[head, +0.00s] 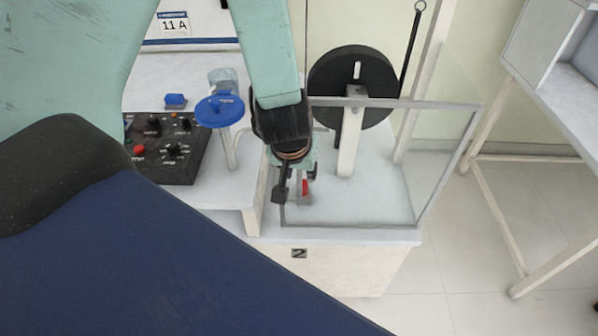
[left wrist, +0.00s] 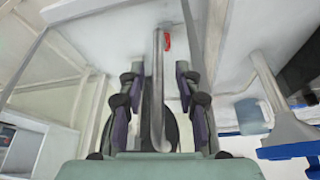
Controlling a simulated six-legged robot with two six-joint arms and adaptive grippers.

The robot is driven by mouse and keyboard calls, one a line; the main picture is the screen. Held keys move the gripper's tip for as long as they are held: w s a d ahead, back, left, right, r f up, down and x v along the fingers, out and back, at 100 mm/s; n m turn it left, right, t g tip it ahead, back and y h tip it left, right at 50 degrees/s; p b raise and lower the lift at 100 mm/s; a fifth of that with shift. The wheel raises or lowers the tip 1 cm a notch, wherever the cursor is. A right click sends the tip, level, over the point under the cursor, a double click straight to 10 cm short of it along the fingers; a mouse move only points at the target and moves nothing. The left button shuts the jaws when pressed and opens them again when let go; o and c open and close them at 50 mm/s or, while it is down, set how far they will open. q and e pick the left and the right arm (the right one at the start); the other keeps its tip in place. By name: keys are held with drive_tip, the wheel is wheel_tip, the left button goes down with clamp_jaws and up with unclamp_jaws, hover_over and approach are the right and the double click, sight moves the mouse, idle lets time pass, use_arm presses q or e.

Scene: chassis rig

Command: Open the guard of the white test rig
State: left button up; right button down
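The white test rig (head: 370,262) carries a black wheel (head: 337,80) on a white post. Its guard is a clear panel in a grey frame (head: 449,165) that stands upright in front of the wheel. My left gripper (head: 295,186) is at the frame's left side, pointing down, and hides part of it. In the left wrist view its two fingers (left wrist: 160,85) are apart, with a grey bar (left wrist: 157,95) between them. Gaps show on both sides of the bar. A small red piece (head: 305,187) is by the fingertips; it also shows in the left wrist view (left wrist: 166,40). My right gripper is not in view.
Left of the guard are a black control box (head: 165,150) with knobs and a red button, and a blue disc (head: 219,111) on a post. A white table (head: 570,110) stands at the right. The floor between it and the rig is clear.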

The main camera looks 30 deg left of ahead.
use_arm(q)
drive_tip(key=shift+d, duration=0.15)
drive_tip(key=shift+c, duration=0.4)
clamp_jaws()
